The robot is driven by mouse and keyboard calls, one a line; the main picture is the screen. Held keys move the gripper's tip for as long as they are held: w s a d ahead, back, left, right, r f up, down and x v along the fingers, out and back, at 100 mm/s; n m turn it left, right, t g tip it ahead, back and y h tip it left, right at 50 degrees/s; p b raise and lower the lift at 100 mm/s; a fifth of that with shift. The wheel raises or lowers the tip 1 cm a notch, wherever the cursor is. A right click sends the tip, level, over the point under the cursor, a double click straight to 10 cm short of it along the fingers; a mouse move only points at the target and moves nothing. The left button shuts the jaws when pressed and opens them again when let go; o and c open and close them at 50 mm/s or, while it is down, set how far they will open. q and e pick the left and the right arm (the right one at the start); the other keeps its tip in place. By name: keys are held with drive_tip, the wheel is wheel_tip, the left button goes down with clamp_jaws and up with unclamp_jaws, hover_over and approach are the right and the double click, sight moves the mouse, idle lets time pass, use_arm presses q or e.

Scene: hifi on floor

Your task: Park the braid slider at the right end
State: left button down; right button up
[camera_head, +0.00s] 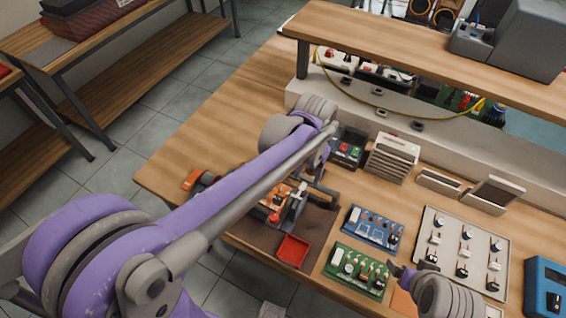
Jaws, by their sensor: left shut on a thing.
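My left arm reaches in from the left over the workbench, and its gripper (297,208) is low over a small orange and grey device (273,212) on a brown mat (318,222). The gripper is shut on a small part there, which looks like the braid slider; the fingers and arm hide most of it. I cannot make out the slider's track or its right end. My right gripper (402,272) shows at the lower right, beside a green board; its fingers are too small and dark to tell whether they are open.
A red tray (293,251) lies at the mat's front. A blue board (372,230), a green board (357,271) and a pale panel with several switches (463,247) stand to the right. A grey slatted box (392,157) is behind. A raised shelf (400,45) overhangs the back.

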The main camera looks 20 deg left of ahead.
use_arm(q)
drive_tip(key=d, duration=0.7)
drive_tip(key=shift+s+d, duration=0.1)
drive_tip(key=shift+s, duration=0.25)
drive_tip(key=shift+d, duration=0.15)
drive_tip(key=c, duration=0.6)
unclamp_jaws()
drive_tip(key=shift+d, duration=0.1)
drive_tip(key=o, duration=0.4)
drive_tip(key=shift+c, duration=0.2)
